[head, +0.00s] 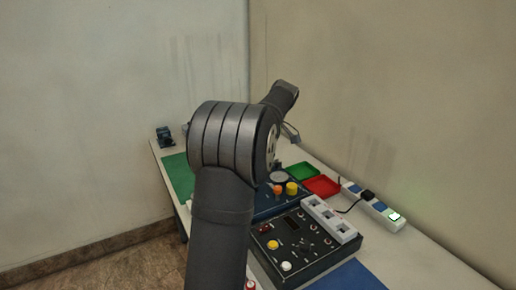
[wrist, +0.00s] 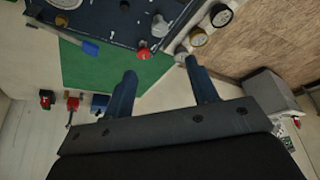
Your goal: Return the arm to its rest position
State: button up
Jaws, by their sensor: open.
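My gripper (wrist: 160,68) shows in the wrist view with its two blue fingers spread apart and nothing between them. It is over the table, with the green mat (wrist: 95,72) and the edge of the dark blue trainer panel (wrist: 115,22) beyond the fingertips. A red knob (wrist: 144,53) shows near the panel edge, between the fingers in the picture. In the head view my raised arm fills the middle and covers part of the table.
The blue trainer (head: 265,208) and black control box (head: 305,260) stand on the table. Green (head: 303,171) and red (head: 322,186) trays and a power strip (head: 375,208) lie behind. Round gauges (wrist: 221,15) are at the wrist view's upper right. Walls stand close behind the table.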

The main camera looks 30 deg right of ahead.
jog(key=shift+v, duration=0.85)
jog(key=x, duration=1.7)
jog(key=shift+f, duration=0.25)
